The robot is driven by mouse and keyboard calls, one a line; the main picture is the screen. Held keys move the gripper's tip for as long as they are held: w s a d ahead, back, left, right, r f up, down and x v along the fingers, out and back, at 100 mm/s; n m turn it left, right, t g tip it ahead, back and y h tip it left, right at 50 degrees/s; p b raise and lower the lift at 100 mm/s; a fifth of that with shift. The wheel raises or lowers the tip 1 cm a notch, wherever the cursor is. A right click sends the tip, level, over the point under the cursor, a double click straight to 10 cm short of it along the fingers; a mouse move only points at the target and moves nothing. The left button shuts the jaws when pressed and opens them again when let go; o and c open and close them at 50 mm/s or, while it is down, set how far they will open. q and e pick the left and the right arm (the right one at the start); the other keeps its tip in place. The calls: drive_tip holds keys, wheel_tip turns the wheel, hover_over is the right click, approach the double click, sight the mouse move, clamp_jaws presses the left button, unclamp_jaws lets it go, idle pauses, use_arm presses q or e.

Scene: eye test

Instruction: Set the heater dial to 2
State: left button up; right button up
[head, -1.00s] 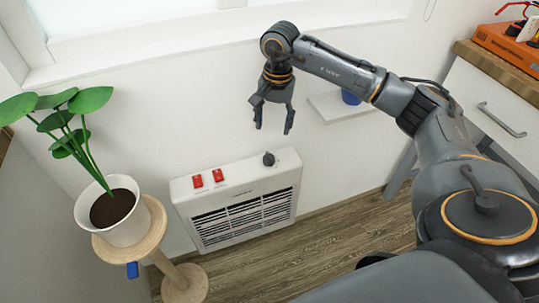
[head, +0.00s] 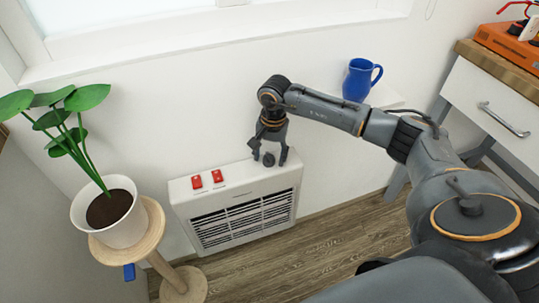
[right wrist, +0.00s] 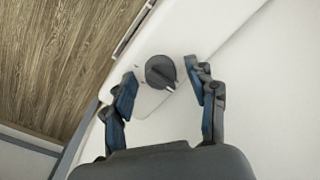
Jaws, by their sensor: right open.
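The heater (head: 243,188) is a white wall unit with a dark front grille and two red switches (head: 196,182) on top. Its round black dial (head: 268,160) sits at the right of the top face. My right gripper (head: 270,156) is open and points down over the dial. In the right wrist view the dial (right wrist: 160,71) lies between the parted fingertips of the gripper (right wrist: 159,77), with a gap on each side. A small light mark on the dial points to the lower right there. No numbers are readable. My left gripper is out of view.
A potted plant (head: 120,222) on a wooden stand (head: 150,238) is left of the heater. A blue mug (head: 357,80) stands on a white wall shelf (head: 385,97) behind my right arm. A drawer cabinet (head: 492,98) is at the right. The wall above the heater is clear.

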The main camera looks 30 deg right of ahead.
drive_tip(key=shift+c, duration=0.4)
drive_tip(key=c, duration=1.1)
drive_tip(key=shift+o, duration=0.2)
